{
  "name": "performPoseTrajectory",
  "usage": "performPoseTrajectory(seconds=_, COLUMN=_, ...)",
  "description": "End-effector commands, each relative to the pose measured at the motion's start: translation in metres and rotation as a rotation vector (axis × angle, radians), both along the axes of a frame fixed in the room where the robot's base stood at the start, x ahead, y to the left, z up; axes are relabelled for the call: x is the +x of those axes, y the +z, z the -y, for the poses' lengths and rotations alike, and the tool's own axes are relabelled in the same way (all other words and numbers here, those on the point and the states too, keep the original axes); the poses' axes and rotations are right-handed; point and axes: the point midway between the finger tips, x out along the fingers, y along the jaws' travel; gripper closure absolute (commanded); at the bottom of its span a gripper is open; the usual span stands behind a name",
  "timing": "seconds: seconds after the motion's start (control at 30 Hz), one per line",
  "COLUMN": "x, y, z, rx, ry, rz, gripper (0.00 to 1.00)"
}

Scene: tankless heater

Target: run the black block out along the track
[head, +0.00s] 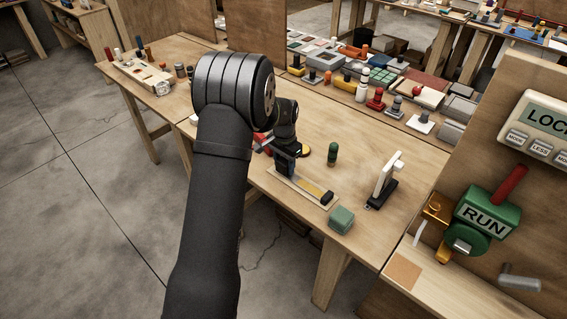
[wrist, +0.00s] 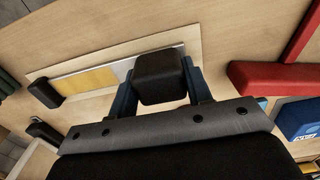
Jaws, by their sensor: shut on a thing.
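The black block (wrist: 160,77) sits between the two fingers of my gripper (wrist: 160,92) in the wrist view, and the gripper is shut on it. The block is on a light track board (wrist: 120,52) with a pale and yellow strip (wrist: 90,79). It is at the right end of the visible strip; a small black end piece (wrist: 45,92) is at the left end. In the head view my gripper (head: 286,172) is low over the far-left end of the track (head: 308,187). The end piece (head: 327,198) is at the near-right end. There, the block cannot be told apart from the dark gripper.
A green cube (head: 341,219) lies just beyond the end piece. A dark green cylinder (head: 332,154) and a white-and-black upright device (head: 385,182) stand to the right. A red piece (wrist: 275,78) and a blue piece (wrist: 300,120) lie right of the gripper in the wrist view.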

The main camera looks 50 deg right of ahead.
Motion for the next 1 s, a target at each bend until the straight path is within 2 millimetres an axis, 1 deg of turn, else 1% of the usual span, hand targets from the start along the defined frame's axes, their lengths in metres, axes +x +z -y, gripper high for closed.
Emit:
performPoseTrajectory(seconds=0.3, x=-0.071, y=0.001, z=0.001, rx=0.001, ry=-0.004, rz=-0.001, gripper=0.96)
performPoseTrajectory(seconds=0.4, x=-0.086, y=0.001, z=0.001, rx=0.001, ry=-0.002, rz=0.000, gripper=0.96)
performPoseTrajectory(seconds=0.5, x=-0.091, y=0.001, z=0.000, rx=0.000, ry=0.000, rz=0.000, gripper=0.96)
performPoseTrajectory(seconds=0.77, x=-0.094, y=0.000, z=0.000, rx=0.001, ry=0.001, rz=-0.003, gripper=0.96)
performPoseTrajectory(seconds=0.8, x=-0.094, y=0.000, z=0.000, rx=0.001, ry=0.001, rz=-0.004, gripper=0.51)
performPoseTrajectory(seconds=0.9, x=-0.093, y=0.000, z=0.000, rx=0.002, ry=0.001, rz=-0.003, gripper=0.33)
performPoseTrajectory(seconds=1.0, x=-0.092, y=0.000, z=0.000, rx=0.001, ry=0.001, rz=-0.002, gripper=0.33)
